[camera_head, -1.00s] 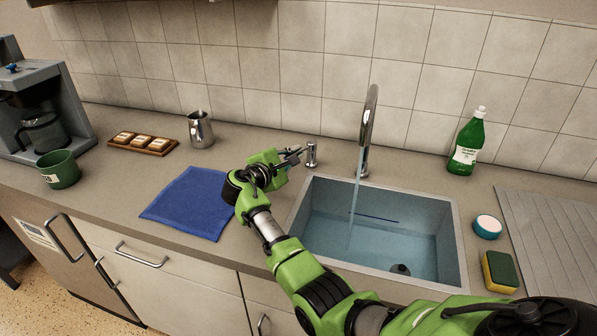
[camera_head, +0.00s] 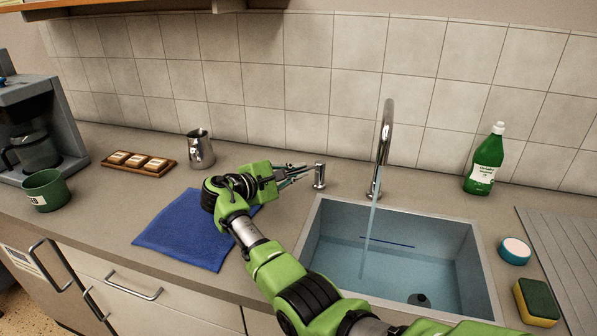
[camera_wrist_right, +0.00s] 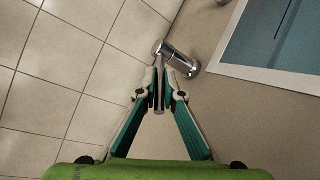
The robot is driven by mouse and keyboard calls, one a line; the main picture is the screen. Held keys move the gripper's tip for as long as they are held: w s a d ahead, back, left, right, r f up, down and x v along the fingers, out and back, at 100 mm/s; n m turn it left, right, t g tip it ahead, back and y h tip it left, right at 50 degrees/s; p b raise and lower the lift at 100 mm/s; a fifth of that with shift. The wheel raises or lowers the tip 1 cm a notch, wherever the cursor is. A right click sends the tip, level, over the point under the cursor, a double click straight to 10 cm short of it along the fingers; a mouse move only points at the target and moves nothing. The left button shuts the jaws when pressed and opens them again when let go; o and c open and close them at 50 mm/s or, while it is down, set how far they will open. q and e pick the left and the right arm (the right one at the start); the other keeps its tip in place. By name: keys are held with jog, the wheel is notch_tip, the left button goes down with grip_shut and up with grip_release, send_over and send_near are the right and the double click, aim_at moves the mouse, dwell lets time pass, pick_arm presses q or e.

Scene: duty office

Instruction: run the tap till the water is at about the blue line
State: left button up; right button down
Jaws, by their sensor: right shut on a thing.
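A steel sink (camera_head: 473,238) holds bluish water (camera_head: 375,268). A thin dark blue line (camera_head: 387,241) runs along its back wall. The water's edge against that wall is hard to make out, so I cannot tell exactly how it lies against the line. The curved tap (camera_head: 387,130) stands behind the sink and a stream runs from it into the water. A small steel tap handle (camera_head: 320,175) stands left of the tap. My right gripper (camera_head: 306,171) is shut on the handle's lever; the wrist view also shows this handle (camera_wrist_right: 184,62) at the fingertips (camera_wrist_right: 160,92). My left gripper is out of view.
A blue cloth (camera_head: 185,232) lies under my right arm. A green bottle (camera_head: 484,165), a round blue-and-white tub (camera_head: 515,250) and a sponge (camera_head: 536,302) are right of the sink. A steel jug (camera_head: 201,150), wooden tray (camera_head: 122,163) and green mug (camera_head: 46,190) stand left.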

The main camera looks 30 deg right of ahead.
jog(key=c, duration=2.2)
grip_release()
jog(key=shift+f, duration=0.1)
jog(key=shift+o, duration=0.2)
jog(key=v, duration=1.2)
